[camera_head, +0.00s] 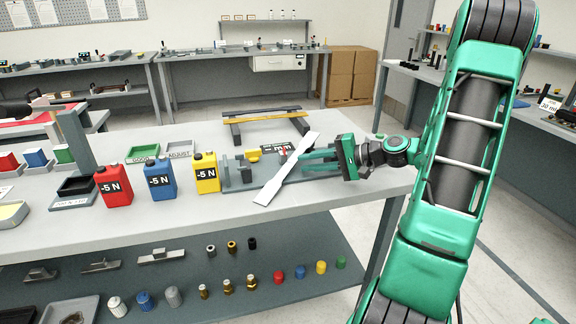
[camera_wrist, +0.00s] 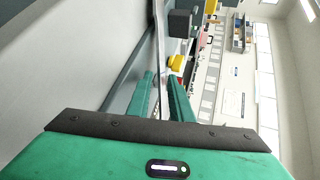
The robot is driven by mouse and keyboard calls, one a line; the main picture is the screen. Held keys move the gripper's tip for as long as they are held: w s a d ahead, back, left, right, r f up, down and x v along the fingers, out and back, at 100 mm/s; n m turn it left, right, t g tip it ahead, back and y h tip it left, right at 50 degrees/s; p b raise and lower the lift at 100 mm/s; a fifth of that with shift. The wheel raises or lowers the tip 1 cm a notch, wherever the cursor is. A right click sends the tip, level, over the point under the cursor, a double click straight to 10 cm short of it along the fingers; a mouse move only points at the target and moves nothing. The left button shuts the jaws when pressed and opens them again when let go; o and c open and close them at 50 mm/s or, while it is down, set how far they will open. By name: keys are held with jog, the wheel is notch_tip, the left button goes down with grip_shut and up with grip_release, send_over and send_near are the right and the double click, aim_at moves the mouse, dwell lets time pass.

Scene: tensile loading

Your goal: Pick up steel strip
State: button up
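The steel strip (camera_head: 287,170) is a pale flat bar with wide ends and a narrow waist. In the head view it slants from upper right to lower left over the bench's front right part. My gripper (camera_head: 303,157) reaches in from the right, its fingers at the strip's narrow middle. In the wrist view the strip (camera_wrist: 161,40) shows nearly edge-on, running up from between the two green fingers (camera_wrist: 161,80). The fingers are close together and look shut on it. The strip hides parts of the fingertips in the head view. I cannot tell whether its lower end touches the bench.
Behind the strip stands a grey fixture (camera_head: 238,172) with a yellow part. Two dark bars carry a yellow strip (camera_head: 262,113) further back. The bench front (camera_head: 225,210) is clear.

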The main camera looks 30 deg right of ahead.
aim_at(295, 164)
jog(key=x, duration=0.3)
jog(key=shift+w, duration=0.15)
grip_shut()
jog(key=shift+f, duration=0.15)
dwell(1.2)
